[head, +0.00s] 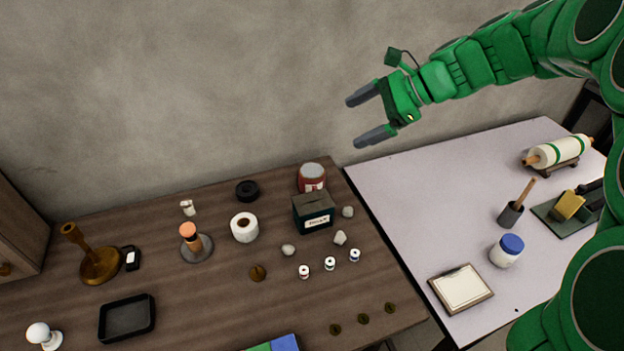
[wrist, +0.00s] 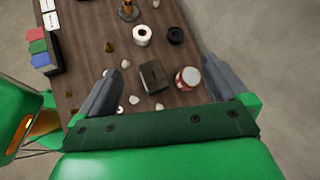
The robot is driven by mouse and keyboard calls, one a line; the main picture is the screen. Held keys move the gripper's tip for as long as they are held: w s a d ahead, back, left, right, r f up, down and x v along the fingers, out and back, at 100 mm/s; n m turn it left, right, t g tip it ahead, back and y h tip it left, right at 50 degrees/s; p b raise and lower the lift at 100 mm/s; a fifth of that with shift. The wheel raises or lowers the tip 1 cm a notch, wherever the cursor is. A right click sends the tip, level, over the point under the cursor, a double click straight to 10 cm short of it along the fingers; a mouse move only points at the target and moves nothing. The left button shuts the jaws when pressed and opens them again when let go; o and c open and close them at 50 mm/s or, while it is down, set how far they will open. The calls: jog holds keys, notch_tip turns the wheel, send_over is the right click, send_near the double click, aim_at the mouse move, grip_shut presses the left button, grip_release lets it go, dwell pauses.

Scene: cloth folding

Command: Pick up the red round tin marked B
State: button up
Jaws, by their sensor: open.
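A red round tin (head: 312,177) with a pale label and a grey lid stands at the back right of the brown table, just behind a dark green box. I cannot read a letter on it. In the wrist view the red tin (wrist: 187,78) lies between my fingers, nearer the right one, beside the box. My gripper (head: 362,118) is open and empty, raised above and to the right of the tin in the head view. In the wrist view my gripper (wrist: 163,85) has its fingers spread wide.
The dark green box (head: 313,213) stands close to the tin. Several pale stones lie around it. A white roll (head: 244,227) and a black ring (head: 247,190) are to the left. The pale table (head: 400,190) at right has free room at its back.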

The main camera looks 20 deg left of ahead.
jog(key=w+a+f+m+y, duration=0.2)
jog(key=w+a+m+y, duration=0.15)
jog(key=w+a, duration=0.5)
jog(key=m, duration=0.3)
send_near(311, 180)
jog(key=shift+n, duration=0.25)
jog(key=w+a+f, duration=0.1)
jog(key=f, duration=0.1)
jog(key=w+a+f, duration=0.2)
jog(key=f, duration=0.1)
jog(key=shift+w+a+f, duration=0.1)
jog(key=shift+a+f, duration=0.05)
jog(key=shift+f, duration=0.15)
jog(key=shift+t, duration=0.4)
jog(key=shift+s+r+x, duration=0.1)
jog(key=shift+r+x, duration=0.05)
jog(key=shift+x, duration=1.8)
jog(key=shift+s+r+x, duration=0.1)
jog(key=shift+r+x, duration=0.1)
jog(key=shift+x, duration=1.75)
jog(key=shift+a, duration=0.1)
jog(key=c, duration=1.1)
jog(key=shift+c, duration=0.2)
jog(key=shift+r, duration=0.1)
